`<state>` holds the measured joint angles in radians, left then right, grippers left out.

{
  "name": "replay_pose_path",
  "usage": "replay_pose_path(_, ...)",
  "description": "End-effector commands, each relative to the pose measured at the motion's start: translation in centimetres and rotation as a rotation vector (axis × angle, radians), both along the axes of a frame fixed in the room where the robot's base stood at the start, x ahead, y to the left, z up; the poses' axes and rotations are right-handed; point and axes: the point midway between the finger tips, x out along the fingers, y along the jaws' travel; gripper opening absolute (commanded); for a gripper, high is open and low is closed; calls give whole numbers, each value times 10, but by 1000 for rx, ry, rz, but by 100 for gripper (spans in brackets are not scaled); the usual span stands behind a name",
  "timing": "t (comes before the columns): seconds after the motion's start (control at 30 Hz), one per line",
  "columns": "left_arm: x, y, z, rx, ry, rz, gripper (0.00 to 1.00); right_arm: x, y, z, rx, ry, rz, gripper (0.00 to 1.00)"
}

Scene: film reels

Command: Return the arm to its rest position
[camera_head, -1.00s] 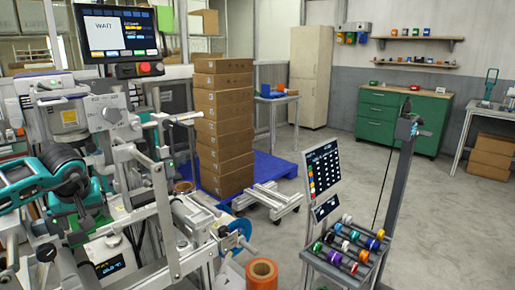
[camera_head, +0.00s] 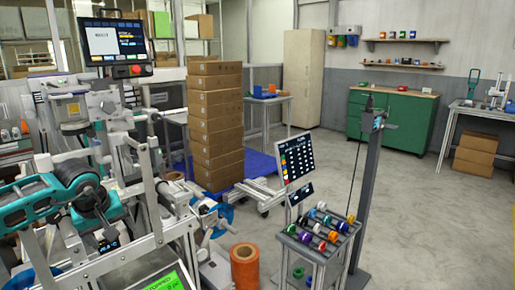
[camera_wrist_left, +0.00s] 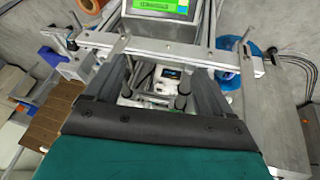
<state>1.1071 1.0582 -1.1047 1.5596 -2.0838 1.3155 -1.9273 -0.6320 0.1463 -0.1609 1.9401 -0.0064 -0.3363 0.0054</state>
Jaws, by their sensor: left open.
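My left arm (camera_head: 45,200), teal with dark joints, comes in from the left in the head view, in front of the metal machine frame (camera_head: 150,190). Its gripper is hard to make out there among the machine parts. In the left wrist view my left gripper (camera_wrist_left: 157,78) is open, with nothing seen between its two dark fingers. Machine bars and small parts lie beyond the fingers; I cannot tell how close they are. My right gripper is not in view.
A monitor (camera_head: 115,40) stands above the machine. A lit green screen (camera_head: 168,279) is low in front. An orange roll (camera_head: 244,266) stands right of the machine. Stacked boxes (camera_head: 215,125) and a rack of coloured reels (camera_head: 322,232) stand beyond.

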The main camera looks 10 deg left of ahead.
Motion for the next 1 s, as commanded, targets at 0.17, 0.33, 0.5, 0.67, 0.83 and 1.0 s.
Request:
replay_pose_path(0.17, -14, -112, -51, -432, 55, 59, 83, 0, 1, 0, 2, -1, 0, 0)
replay_pose_path(0.33, -50, -234, -73, -988, 229, 269, 83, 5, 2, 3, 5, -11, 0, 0)
replay_pose_path(0.5, -83, -318, -57, -1551, 536, 665, 83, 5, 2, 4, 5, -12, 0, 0)
replay_pose_path(0.67, -94, -342, -41, -1990, 910, 1176, 83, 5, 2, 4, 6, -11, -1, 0)
replay_pose_path(0.83, -96, -321, -56, 2140, -1261, -1712, 83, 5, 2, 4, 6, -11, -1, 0)
replay_pose_path(1.0, -118, -275, -113, 1337, -1018, -1461, 83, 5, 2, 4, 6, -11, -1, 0)
